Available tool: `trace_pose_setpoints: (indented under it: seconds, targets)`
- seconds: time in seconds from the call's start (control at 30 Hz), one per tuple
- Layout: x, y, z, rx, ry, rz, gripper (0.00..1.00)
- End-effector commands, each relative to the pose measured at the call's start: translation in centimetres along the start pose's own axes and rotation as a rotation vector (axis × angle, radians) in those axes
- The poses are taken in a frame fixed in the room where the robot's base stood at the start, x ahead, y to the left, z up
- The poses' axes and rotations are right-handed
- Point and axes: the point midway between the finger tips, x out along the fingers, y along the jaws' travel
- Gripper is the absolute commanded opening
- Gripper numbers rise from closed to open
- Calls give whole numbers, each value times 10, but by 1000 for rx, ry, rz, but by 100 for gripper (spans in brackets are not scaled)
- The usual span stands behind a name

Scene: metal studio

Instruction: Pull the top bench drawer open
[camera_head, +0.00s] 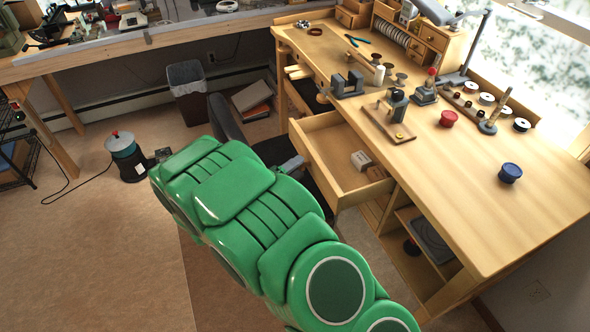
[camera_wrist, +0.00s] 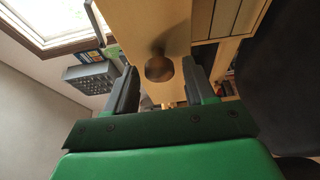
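The top bench drawer (camera_head: 322,151) is pulled well out from the wooden workbench (camera_head: 500,225) in the head view. Its inside shows, with small blocks (camera_head: 362,161) in it. My gripper (camera_head: 293,163) is at the outer side of the drawer front, partly hidden behind my green arm. In the wrist view my gripper (camera_wrist: 160,66) is open, with one dark finger on each side of a round dark wooden knob (camera_wrist: 159,69) on the drawer front (camera_wrist: 135,25). Gaps show between the knob and both fingers. I cannot tell how deep the knob sits between them.
A dark chair (camera_head: 226,122) stands left of the drawer, close behind my arm. Tools and spools, including a blue spool (camera_head: 510,173), stand on the benchtop. A bin (camera_head: 187,90) and a dark canister (camera_head: 126,157) with a cord are on the floor. Floor at left is mostly free.

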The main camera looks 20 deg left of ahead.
Motion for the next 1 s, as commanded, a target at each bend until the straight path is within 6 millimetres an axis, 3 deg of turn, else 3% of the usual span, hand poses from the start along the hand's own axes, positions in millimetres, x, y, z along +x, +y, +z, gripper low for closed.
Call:
trace_pose_setpoints:
  seconds: [0.03,0.33,0.57,1.0]
  targets:
    - [0,0,0,0,0,0,46]
    - [0,0,0,0,0,-1,0]
    - [-2,-1,-1,0,1,-2,0]
    - [-37,0,-16,0,3,-2,0]
